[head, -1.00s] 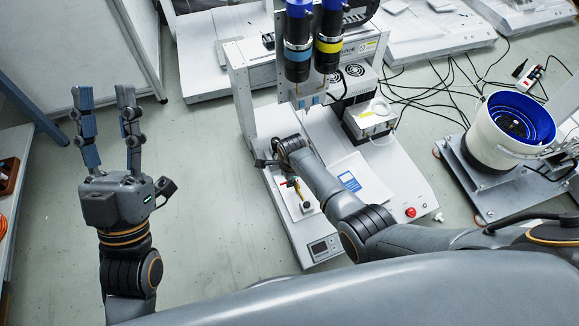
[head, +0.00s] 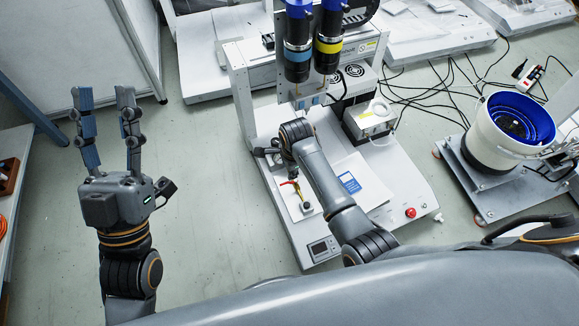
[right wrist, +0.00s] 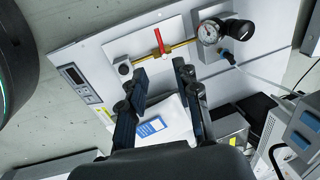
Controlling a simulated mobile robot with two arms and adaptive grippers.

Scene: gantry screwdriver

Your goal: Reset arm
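My left gripper (head: 104,98) is at the left in the head view, above the floor, with its two fingers apart and nothing between them. My right arm reaches over the white base (head: 405,185) of the gantry machine. In the head view my right gripper is mostly hidden behind its own wrist. In the right wrist view my right gripper (right wrist: 160,75) is open and empty. A brass pipe (right wrist: 178,48) with a red lever (right wrist: 160,42) and a round gauge (right wrist: 208,33) lies beyond its fingertips, apart from them.
Two blue-topped cylinders (head: 328,45) hang on the gantry above the base. A white bucket with a blue inside (head: 508,135) stands on a plate at the right. A red button (head: 410,212) is on the base's right front. Cables cross the floor behind. Floor around my left gripper is clear.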

